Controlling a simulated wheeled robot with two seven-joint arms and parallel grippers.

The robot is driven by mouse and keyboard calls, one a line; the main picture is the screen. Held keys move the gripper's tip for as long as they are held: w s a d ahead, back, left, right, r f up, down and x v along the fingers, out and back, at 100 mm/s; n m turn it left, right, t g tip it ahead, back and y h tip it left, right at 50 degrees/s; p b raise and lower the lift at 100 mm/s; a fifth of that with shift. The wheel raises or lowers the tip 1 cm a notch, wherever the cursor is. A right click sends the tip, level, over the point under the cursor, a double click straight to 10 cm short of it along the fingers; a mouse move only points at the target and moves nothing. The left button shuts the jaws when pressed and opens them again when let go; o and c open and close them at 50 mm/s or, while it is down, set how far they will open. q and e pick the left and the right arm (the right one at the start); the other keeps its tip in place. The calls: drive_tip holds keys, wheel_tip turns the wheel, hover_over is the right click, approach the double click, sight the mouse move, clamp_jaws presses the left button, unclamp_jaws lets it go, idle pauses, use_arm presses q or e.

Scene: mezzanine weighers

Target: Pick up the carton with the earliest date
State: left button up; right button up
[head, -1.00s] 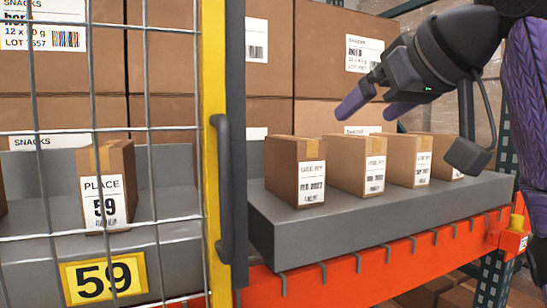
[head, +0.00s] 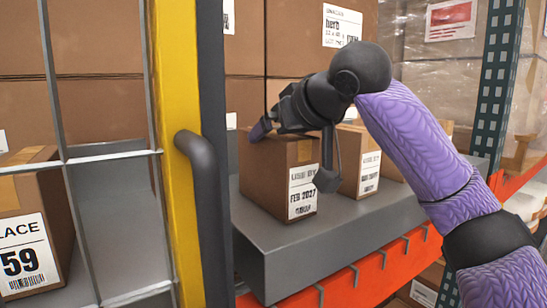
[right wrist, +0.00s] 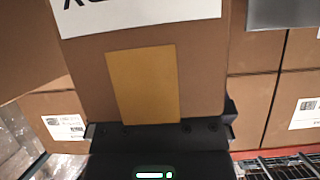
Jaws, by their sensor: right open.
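A brown carton (head: 262,170) stands upright at the left end of the grey shelf tray (head: 345,220); its label reads USE BY FEB 2027. A second carton (head: 368,150) stands to its right, its date too small to read surely. In the right wrist view, a taped carton top (right wrist: 205,85) lies between the open fingers; contact cannot be told. My left gripper is out of view.
A yellow post (head: 175,120) with a dark handle (head: 203,185) and wire mesh stands close on the left. Behind the mesh is a carton labelled PLACE 59 (head: 35,205). Large boxes (head: 100,110) stack behind. An orange beam (head: 375,265) runs along the front.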

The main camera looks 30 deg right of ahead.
drive_tip(key=shift+s, duration=0.15)
clamp_jaws()
idle(0.4)
